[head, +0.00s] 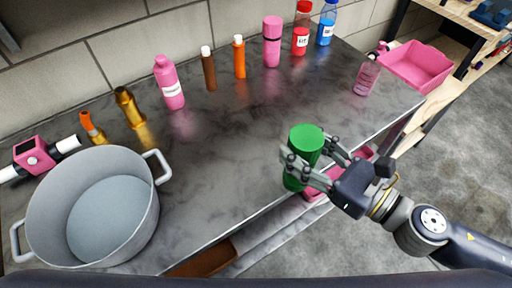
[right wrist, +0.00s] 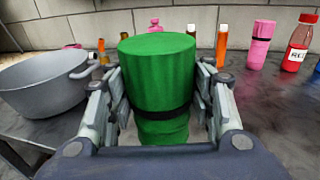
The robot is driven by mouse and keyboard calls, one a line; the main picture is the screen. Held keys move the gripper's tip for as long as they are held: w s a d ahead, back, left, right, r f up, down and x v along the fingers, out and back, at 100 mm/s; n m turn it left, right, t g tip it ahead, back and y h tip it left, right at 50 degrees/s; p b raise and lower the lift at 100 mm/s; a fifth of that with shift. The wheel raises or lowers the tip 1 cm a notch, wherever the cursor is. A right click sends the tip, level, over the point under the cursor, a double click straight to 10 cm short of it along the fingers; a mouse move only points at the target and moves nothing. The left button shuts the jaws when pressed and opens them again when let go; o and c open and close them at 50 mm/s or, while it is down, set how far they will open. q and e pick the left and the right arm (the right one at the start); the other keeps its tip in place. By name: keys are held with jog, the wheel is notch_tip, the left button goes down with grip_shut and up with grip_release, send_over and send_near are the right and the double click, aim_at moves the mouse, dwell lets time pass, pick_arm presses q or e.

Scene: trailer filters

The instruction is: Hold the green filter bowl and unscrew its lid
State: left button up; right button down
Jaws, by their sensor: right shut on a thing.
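The green filter bowl (head: 295,180) stands upright at the front edge of the dark counter, right of centre in the head view. Its wide green lid (head: 306,138) is on top, and in the right wrist view a dark band runs below the lid (right wrist: 158,75). My right gripper (head: 308,172) has its fingers on both sides of the green filter and is shut on it. In the right wrist view the fingers reach the sides near the band; the exact contact is partly hidden. My left gripper is not in view.
A large grey pot (head: 90,210) stands at the left. Pink bottles, an orange tube (head: 239,58) and other bottles line the back. A pink bin (head: 418,65) is at the far right. The counter's middle is clear. A pink tray (head: 320,188) lies below the front edge.

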jog(key=shift+w+a+r+p, duration=0.15)
jog(key=shift+w+a+p, duration=0.2)
jog(key=shift+w+a, duration=0.05)
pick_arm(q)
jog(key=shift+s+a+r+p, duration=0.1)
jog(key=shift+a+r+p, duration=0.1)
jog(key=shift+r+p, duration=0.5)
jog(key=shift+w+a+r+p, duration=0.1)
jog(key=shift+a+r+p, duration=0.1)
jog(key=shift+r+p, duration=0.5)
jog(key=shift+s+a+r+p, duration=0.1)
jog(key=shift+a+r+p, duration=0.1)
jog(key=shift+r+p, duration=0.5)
pick_arm(e)
jog(key=w+a+f, duration=0.5)
jog(key=w+a, duration=0.3)
jog(key=w, duration=0.4)
jog(key=shift+w+f, duration=0.15)
jog(key=shift+w, duration=0.05)
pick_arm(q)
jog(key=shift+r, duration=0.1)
pick_arm(e)
jog(key=shift+a, duration=0.1)
jog(key=shift+f+b, duration=0.25)
jog(key=shift+b, duration=0.1)
jog(key=c, duration=0.7)
grip_release()
jog(key=shift+c, duration=0.2)
